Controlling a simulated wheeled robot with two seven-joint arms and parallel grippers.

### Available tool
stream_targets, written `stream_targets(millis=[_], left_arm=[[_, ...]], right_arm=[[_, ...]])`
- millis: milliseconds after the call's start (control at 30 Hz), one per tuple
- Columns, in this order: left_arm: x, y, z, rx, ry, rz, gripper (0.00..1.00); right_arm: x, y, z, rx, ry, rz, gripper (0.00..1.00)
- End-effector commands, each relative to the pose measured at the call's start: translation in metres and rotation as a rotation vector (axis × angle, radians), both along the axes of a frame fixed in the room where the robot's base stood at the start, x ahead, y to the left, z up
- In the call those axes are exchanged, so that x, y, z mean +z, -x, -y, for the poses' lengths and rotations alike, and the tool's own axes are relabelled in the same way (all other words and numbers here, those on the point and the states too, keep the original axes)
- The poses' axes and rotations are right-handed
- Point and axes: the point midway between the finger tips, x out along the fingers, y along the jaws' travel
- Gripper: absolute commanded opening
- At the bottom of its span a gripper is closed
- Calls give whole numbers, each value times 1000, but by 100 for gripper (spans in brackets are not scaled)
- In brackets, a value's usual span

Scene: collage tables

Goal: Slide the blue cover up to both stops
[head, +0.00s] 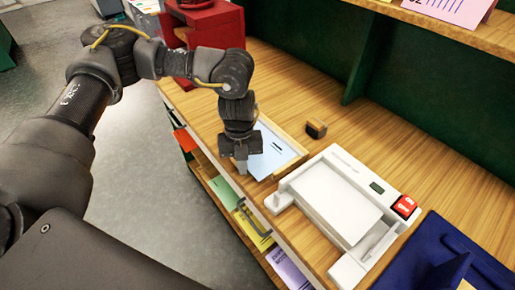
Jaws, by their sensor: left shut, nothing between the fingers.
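A light blue cover (272,150) with small dark print lies in a shallow wooden frame (291,143) on the table, left of the white machine. The frame's raised wooden edges show along its far and right sides. Which parts are the two stops, and whether the cover touches them, I cannot tell. My left gripper (241,168) points down at the cover's near left edge, with its fingers shut and empty. Its fingertips look close to the cover, but contact is unclear. The gripper hides part of the cover's left side. My right gripper is out of view.
A white machine (316,186) with a red switch (404,206) stands right of the frame. A small wood-and-dark block (316,130) lies behind. A dark blue item (430,262) is at lower right, a red machine (218,27) at the back left. Coloured papers fill shelves below the front edge.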

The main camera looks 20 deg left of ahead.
Motion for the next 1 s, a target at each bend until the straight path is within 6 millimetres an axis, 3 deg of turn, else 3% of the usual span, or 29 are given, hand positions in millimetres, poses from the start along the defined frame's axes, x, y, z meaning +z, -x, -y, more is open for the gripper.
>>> stream_targets(millis=[400, 800, 1000], left_arm=[[1, -3, 2, 0, 4, 2, 0], [1, 8, -4, 1, 3, 2, 0], [16, 8, -5, 0, 3, 1, 0]], right_arm=[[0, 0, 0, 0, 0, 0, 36], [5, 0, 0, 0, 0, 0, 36], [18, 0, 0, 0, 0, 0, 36]])
